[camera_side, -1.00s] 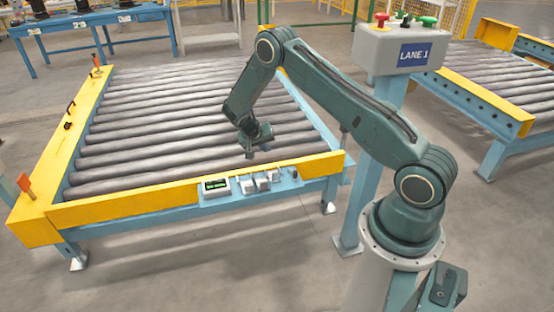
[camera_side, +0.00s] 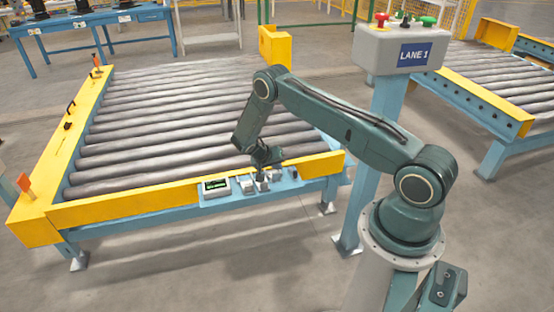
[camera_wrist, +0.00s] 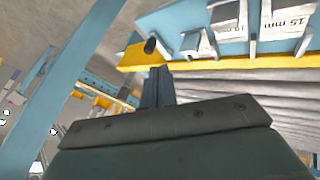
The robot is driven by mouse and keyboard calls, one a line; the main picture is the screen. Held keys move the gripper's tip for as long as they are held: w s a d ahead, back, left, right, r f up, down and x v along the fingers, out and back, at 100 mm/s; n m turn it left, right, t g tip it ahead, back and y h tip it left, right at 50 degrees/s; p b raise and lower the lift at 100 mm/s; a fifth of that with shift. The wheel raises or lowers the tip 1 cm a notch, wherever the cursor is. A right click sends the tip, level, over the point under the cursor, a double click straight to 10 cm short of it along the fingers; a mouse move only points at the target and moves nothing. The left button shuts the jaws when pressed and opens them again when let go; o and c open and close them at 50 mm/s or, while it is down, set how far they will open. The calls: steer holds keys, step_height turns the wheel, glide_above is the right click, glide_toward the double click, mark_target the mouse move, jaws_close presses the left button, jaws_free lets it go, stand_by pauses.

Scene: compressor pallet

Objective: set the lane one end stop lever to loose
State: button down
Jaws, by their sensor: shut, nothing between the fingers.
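My gripper (camera_side: 265,168) is in the side view, low at the front edge of the roller conveyor, just by the small grey blocks (camera_side: 248,187) on the front rail. In the wrist view my gripper's dark fingers (camera_wrist: 157,85) are together and empty, close to the yellow rail edge. A black lever (camera_side: 70,106) stands on the left yellow rail, with a second small black part (camera_side: 68,126) nearer the front. I cannot tell which part is the end stop lever or its setting. A control box marked LANE 1 (camera_side: 402,50) stands to the right.
Orange upright pieces (camera_side: 24,183) stand on the left rail. A yellow block (camera_side: 275,46) rises at the far right corner. The rollers (camera_side: 150,120) are bare.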

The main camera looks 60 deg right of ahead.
glide_toward(293, 177)
steer(key=shift+w+x, duration=0.2)
steer(key=shift+x, duration=2.15)
